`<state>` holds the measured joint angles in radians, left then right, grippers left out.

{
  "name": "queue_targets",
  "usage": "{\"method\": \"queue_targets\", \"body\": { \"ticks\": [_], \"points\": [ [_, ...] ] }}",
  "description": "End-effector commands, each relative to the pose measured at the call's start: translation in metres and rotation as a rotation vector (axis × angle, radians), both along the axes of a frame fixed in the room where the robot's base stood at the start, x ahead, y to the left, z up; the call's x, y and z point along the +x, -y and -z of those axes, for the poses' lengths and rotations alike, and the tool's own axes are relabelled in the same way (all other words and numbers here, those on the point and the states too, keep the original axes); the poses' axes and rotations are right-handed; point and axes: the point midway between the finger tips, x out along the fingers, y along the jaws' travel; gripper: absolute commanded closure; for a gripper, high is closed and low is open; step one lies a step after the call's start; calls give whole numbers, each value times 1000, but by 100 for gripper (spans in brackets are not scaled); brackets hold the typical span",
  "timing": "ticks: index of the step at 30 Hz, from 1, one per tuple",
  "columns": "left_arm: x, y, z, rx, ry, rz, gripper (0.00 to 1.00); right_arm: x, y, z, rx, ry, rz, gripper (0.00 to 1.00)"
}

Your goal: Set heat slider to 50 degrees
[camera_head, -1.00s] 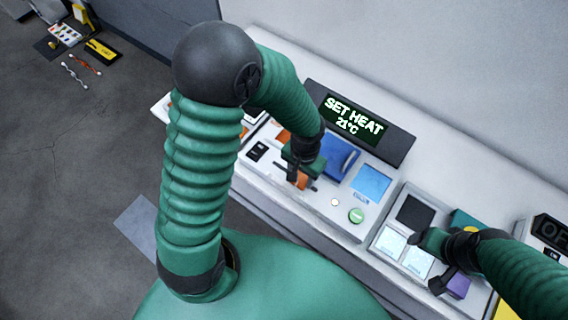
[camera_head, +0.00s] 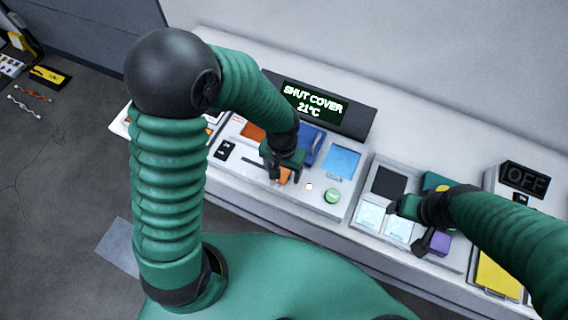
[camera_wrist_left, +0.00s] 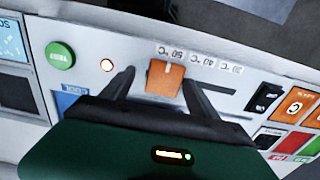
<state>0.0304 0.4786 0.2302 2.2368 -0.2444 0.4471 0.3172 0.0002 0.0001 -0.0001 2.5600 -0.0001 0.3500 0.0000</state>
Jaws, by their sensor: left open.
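The heat slider's orange knob (camera_wrist_left: 164,79) sits directly beside the 50 °C mark (camera_wrist_left: 171,53) in the left wrist view, where the scale appears upside down. My left gripper (camera_wrist_left: 157,86) is open, with one finger on each side of the knob and gaps showing. In the head view, my left gripper (camera_head: 280,172) is over the slider and partly hides it. The display (camera_head: 314,103) reads "SHUT COVER" and 21 °C. My right gripper (camera_head: 410,225) is over the neighbouring panel; its fingers look apart with nothing between them.
A green button (camera_head: 332,196) and a small lit lamp (camera_wrist_left: 107,65) are near the slider. A blue cover (camera_head: 311,146) stands raised behind it, beside a light-blue square (camera_head: 341,162). An "OFF" display (camera_head: 525,180) stands at the right.

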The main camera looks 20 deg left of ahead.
Motion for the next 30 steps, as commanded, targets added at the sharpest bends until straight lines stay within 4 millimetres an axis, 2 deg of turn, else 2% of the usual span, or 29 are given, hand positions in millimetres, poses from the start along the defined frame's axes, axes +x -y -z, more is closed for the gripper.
{"method": "queue_targets", "body": {
  "ticks": [5,12,18,23,30],
  "points": [
    [2,1,-31,0,7,-1,31,0,0,-7,0,0,0,28],
    [3,4,-102,3,9,0,31,0,0,-16,0,0,0,28],
    [3,6,-149,4,4,0,31,0,0,-20,0,0,0,28],
    [2,7,-165,4,1,0,31,0,0,-21,0,0,0,28],
    [2,7,-167,4,0,0,31,0,0,-21,0,0,0,28]
  ]
}}
